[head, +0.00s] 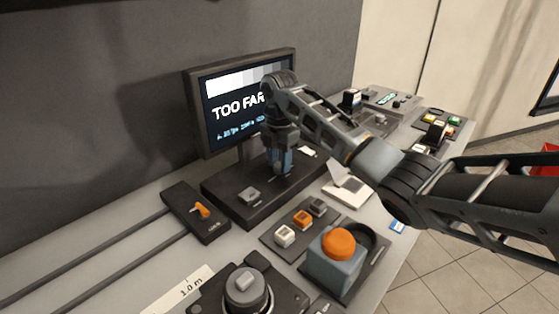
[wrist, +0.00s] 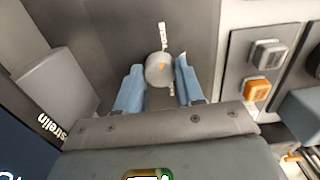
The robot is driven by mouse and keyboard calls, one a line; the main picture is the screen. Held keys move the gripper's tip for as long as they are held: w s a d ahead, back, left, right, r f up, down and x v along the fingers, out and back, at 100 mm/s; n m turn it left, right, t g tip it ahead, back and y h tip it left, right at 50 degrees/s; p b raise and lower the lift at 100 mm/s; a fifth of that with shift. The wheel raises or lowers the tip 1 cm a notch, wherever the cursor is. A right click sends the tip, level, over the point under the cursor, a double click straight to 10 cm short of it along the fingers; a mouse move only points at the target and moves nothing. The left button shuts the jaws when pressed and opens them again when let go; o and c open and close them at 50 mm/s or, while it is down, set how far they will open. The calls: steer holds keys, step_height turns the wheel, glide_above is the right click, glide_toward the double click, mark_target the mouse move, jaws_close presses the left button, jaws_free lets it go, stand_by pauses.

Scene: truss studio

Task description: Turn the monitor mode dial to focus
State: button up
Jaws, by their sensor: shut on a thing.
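The monitor (head: 197,82) stands at the back of the bench, and its screen reads "TOO FAR" with a grey step strip above. My arm hides the right part of the screen. The monitor's dark base (head: 225,190) extends forward beneath my gripper (head: 282,168). In the head view the dial is hidden by my gripper.
A black slider box with an orange lever (head: 201,209) is at left. A button panel (head: 284,235), an orange-topped blue block (head: 338,243) and a large grey knob (head: 245,287) stand in front. More control panels (head: 385,98) fill the far right.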

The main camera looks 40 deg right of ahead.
mark_target(279, 165)
steer(key=o, duration=1)
steer(key=shift+o, duration=0.2)
steer(key=shift+r, duration=0.1)
step_height(279, 165, up, 8)
steer(key=shift+f, duration=0.15)
